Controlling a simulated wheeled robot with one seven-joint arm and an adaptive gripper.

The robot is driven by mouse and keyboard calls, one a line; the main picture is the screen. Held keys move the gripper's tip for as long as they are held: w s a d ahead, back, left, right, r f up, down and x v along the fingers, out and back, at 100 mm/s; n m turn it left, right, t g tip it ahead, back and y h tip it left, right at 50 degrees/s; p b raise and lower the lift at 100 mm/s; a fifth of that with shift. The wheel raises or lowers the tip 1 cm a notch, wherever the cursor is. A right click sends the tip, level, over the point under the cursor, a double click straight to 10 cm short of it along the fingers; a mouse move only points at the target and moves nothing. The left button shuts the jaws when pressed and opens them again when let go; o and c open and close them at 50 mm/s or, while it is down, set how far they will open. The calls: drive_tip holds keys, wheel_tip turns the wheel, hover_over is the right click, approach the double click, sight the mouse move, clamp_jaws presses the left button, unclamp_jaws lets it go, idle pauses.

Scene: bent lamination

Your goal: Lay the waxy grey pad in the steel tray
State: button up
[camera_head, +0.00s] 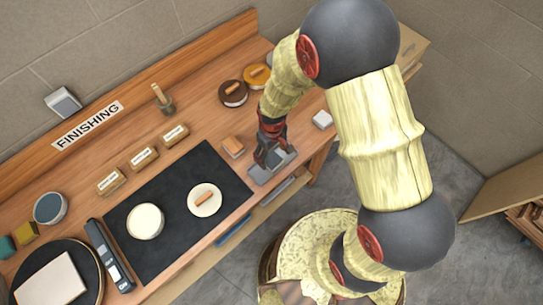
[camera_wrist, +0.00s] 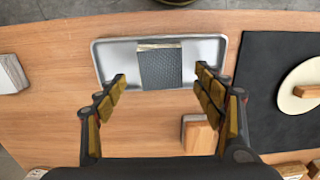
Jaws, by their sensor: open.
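The steel tray (camera_wrist: 108,62) is a shallow pale-grey rectangle near the wood table's edge, seen in the wrist view. A dark grey textured pad (camera_wrist: 160,68) with a light edge at its far end lies in the middle of the tray, spanning most of its width. My gripper (camera_wrist: 162,77) is open above it, one finger on each side of the pad with gaps between. In the head view my gripper (camera_head: 266,161) is over the tray (camera_head: 285,165) and hides part of it; the pad is hard to make out there.
An orange-topped block (camera_head: 233,147) stands close beside the tray. A black mat (camera_head: 170,225) with a cream disc and a round plate (camera_head: 205,203) lies to the left. Labelled blocks (camera_head: 143,157) line the back.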

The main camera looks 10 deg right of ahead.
wheel_tip(320, 180, up, 9)
wheel_tip(320, 180, up, 15)
drive_tip(key=m+t, duration=0.3)
hover_over(272, 158)
drive_tip(key=s+d, duration=0.1)
drive_tip(key=d, duration=0.4)
drive_tip(key=s+d+r+m+t, duration=0.1)
drive_tip(key=s+d+r+m, duration=0.1)
drive_tip(key=s+r, duration=0.4)
drive_tip(key=s+d+r+m+t, duration=0.1)
drive_tip(key=s+d+r, duration=0.4)
drive_tip(key=r, duration=0.3)
drive_tip(key=shift+s+d+r+m+t, duration=0.2)
drive_tip(key=shift+s+m+t, duration=0.2)
drive_tip(key=shift+s, duration=0.15)
wheel_tip(272, 158, down, 14)
drive_tip(key=b, duration=1.4)
drive_tip(key=shift+f, duration=0.2)
drive_tip(key=shift+c, duration=0.8)
